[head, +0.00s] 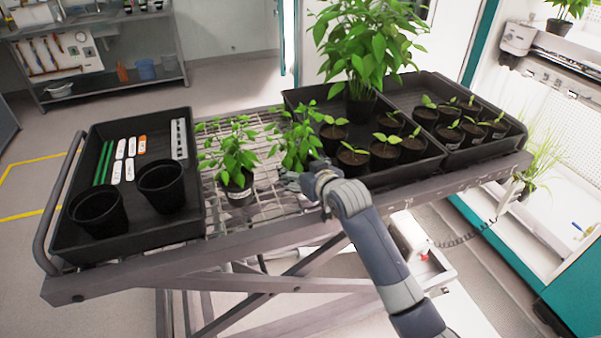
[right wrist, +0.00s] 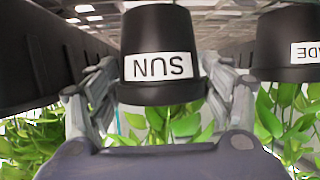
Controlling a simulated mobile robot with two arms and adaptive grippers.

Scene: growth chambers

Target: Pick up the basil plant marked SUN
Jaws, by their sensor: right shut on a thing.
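The basil plant marked SUN (head: 298,137) is on the wire-topped cart, right of another basil plant (head: 235,147). Its black pot (right wrist: 160,35) fills the middle of the right wrist view, upside down there, with a white SUN label (right wrist: 158,67). My right gripper (head: 303,180) reaches in from the front and hides most of that pot in the head view. In the right wrist view its fingers (right wrist: 160,95) are shut on the pot, one on each side. I cannot tell whether the pot is clear of the rack. My left gripper is not in view.
A neighbouring pot labelled "ADE" (right wrist: 290,45), partly cut off, stands close beside. Black trays flank the rack: one with empty pots (head: 98,212) and labels at left, one with seedlings (head: 385,152) and a tall plant (head: 362,50) at right. Bare rack (head: 265,208) lies in front.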

